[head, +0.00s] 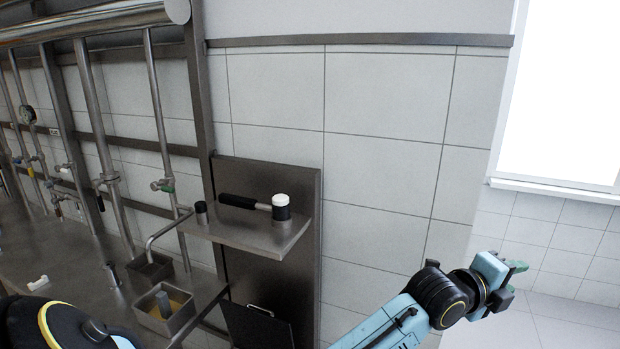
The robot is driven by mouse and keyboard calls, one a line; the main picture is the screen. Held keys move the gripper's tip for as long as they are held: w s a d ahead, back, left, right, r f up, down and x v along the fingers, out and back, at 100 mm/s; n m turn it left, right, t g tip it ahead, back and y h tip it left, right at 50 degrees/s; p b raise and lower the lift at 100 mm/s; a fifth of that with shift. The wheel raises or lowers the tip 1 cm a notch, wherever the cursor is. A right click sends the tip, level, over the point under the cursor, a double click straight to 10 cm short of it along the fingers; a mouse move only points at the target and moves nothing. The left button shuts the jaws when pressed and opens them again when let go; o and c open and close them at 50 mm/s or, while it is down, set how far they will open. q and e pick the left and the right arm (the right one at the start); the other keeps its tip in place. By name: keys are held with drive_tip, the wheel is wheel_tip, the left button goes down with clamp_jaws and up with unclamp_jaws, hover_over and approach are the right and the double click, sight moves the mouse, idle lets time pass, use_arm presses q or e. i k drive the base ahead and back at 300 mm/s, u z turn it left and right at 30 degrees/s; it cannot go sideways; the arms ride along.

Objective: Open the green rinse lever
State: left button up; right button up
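A small green lever (166,185) sits on a valve on a vertical steel pipe, left of the steel shelf. It is small in the picture, and its exact angle is hard to tell. My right gripper is not in view.
A steel shelf (245,238) carries a black-handled tool with a white-topped head (281,205). More pipes and valves stand at left. A window (570,95) is at right.

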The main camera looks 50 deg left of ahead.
sight(155, 186)
drive_tip(key=u, duration=2.3)
drive_tip(key=i, duration=1)
